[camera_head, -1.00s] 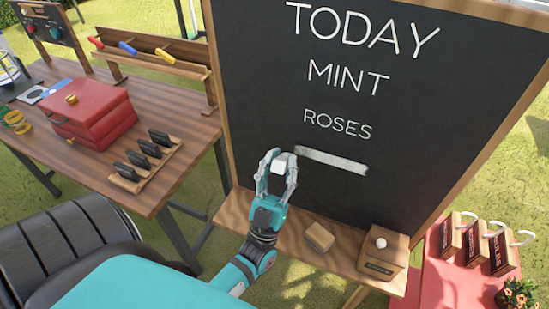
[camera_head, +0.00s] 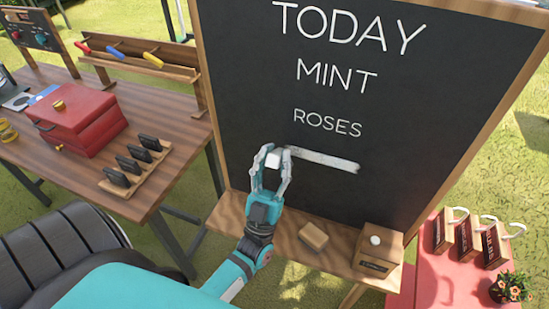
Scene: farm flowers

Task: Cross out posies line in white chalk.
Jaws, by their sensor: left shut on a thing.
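The chalkboard (camera_head: 420,110) stands in front of me with TODAY, MINT and ROSES in white letters. Below ROSES a thick white chalk stroke (camera_head: 325,159) runs slightly down to the right; no readable word shows under it. My left gripper (camera_head: 271,165) is shut on a white piece of chalk (camera_head: 273,160), near the left end of the stroke. Whether the chalk touches the board I cannot tell. My right gripper is not in view.
The board's wooden ledge (camera_head: 290,250) holds a tan block (camera_head: 313,236) and a wooden box (camera_head: 378,250) with a white ball-like top. A wooden table (camera_head: 175,115) with a red box (camera_head: 80,120) stands left. A red surface (camera_head: 440,285) with wooden blocks lies right.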

